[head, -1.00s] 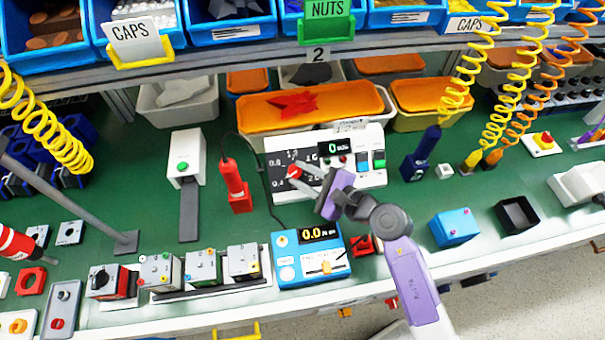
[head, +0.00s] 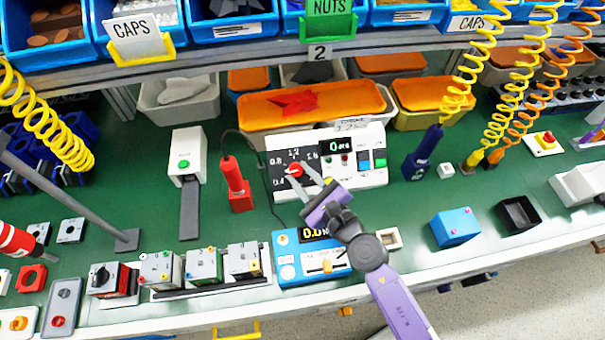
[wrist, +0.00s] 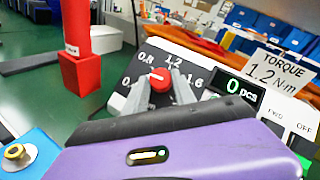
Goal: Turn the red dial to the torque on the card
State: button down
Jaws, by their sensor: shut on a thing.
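The red dial (head: 295,170) sits on the dark scale plate of a white control box. It also shows in the wrist view (wrist: 160,80), with the marks 0.4, 0.8, 1.2 and 1.6 around it. A small pale mark shows on the dial's left side; its exact reading is hard to tell. The white card (wrist: 273,72) reads "TORQUE 1.2 Nm" and stands behind the box (head: 372,142). My gripper (head: 300,173) comes from the lower right. Its two grey fingers (wrist: 160,88) are shut on the dial, one on each side, and hide part of its rim.
A red block-based post (head: 237,185) stands to the left. A blue unit with a display (head: 290,268) sits below my gripper. Orange-topped bins (head: 260,108) stand behind.

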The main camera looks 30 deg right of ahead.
jog(key=shift+m+h, duration=0.4)
jog(key=shift+m, duration=0.3)
jog(key=c, duration=1)
grip_release()
jog(key=shift+c, duration=0.2)
jog(key=shift+a, duration=0.1)
notch_tip(320, 180, up, 20)
jog(key=p, duration=0.9)
jog(key=shift+p, duration=0.35)
